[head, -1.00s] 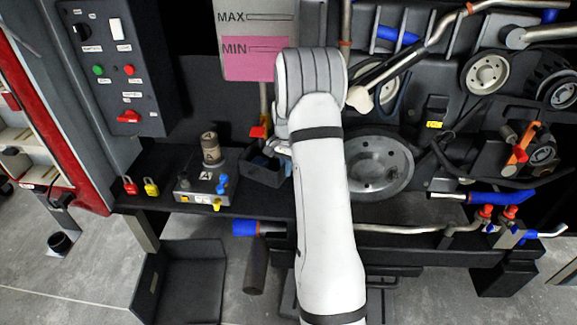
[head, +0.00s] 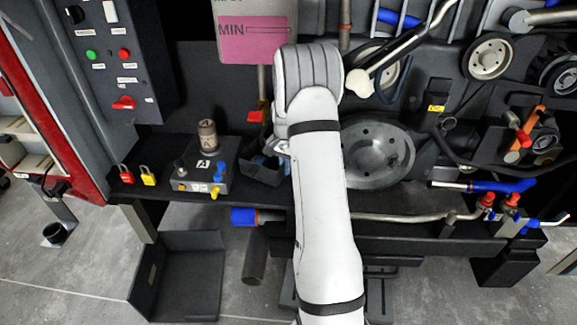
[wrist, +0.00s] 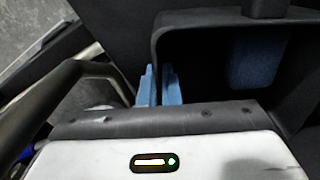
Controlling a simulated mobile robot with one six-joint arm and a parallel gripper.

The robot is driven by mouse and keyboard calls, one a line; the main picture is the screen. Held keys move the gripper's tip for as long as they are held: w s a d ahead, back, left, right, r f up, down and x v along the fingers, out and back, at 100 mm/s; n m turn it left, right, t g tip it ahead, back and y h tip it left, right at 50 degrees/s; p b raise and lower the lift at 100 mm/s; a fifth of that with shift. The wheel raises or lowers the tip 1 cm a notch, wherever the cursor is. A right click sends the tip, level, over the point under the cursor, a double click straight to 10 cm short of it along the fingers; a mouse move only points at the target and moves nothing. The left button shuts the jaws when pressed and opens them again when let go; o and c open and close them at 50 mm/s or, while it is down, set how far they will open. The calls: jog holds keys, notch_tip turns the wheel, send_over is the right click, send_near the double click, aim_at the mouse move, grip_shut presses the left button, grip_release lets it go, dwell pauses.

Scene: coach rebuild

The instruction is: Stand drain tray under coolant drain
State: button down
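The drain tray (head: 258,171) is a small dark open box at the shelf, left of my forearm. I cannot tell whether it rests on the shelf or hangs just above it. A red-handled valve (head: 257,117), apparently the coolant drain, is under the MIN/MAX tank, above the tray. In the wrist view the tray (wrist: 220,18) fills the upper right, with a blue patch inside. My gripper (wrist: 160,84) has its blue fingertips close together, apparently on either side of the tray's left wall. In the head view my arm hides part of the tray.
A grey block with knobs and a cylinder (head: 204,175) stands left of the tray, near red and yellow padlocks (head: 148,176). A round metal disc (head: 385,153) is right of my arm. A blue-ended pipe (head: 243,216) runs below the shelf. A dark bin (head: 190,280) is on the floor.

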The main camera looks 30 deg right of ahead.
jog(key=shift+f+b, duration=0.3)
jog(key=shift+f, duration=0.2)
jog(key=c, duration=1.6)
grip_release()
jog(key=shift+o, duration=0.2)
